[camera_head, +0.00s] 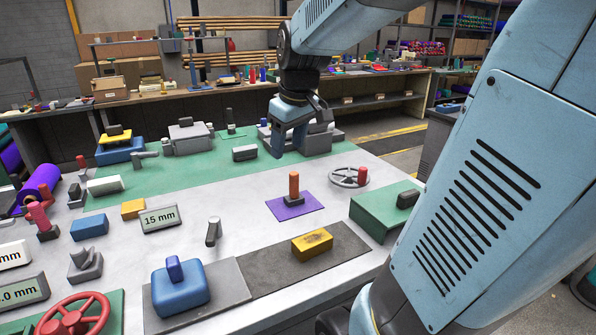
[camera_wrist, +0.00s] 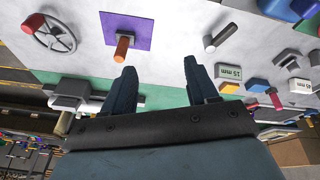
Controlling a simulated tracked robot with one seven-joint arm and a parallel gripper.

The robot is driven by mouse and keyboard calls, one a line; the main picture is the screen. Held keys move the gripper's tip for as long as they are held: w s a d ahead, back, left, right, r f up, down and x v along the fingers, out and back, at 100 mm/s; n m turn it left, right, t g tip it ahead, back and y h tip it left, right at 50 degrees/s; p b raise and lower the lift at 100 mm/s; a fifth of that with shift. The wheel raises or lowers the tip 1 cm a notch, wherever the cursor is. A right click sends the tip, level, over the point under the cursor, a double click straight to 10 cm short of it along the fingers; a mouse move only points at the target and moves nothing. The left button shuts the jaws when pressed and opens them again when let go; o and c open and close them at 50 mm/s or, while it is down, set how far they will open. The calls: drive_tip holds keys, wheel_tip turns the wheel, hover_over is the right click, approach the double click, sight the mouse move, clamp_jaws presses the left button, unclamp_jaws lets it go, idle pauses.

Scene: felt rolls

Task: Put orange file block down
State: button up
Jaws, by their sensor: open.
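The orange file block (camera_head: 294,187), an upright orange cylinder on a small dark base, stands on a purple felt square (camera_head: 310,207) on the pale table. In the wrist view the block (camera_wrist: 122,46) and the purple square (camera_wrist: 138,28) show at the upper left, beyond the fingertips. My gripper (camera_head: 287,138) is above the far green mat, behind the block and clear of it. In the wrist view my gripper (camera_wrist: 158,72) has its two dark fingers wide apart with nothing between them.
A grey handwheel with a red knob (camera_head: 362,176) stands right of the purple square. A yellow block (camera_head: 312,245) lies on a dark strip in front. A green box (camera_head: 375,212) is at the right edge. A 15 mm sign (camera_head: 160,219) and several other pieces fill the left.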

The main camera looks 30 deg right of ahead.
drive_tip(key=s+a+m+t, duration=0.2)
drive_tip(key=s+a+m, duration=0.2)
drive_tip(key=s, duration=0.9)
drive_tip(key=shift+a, duration=0.25)
drive_tip(key=shift+f, duration=0.1)
idle(0.4)
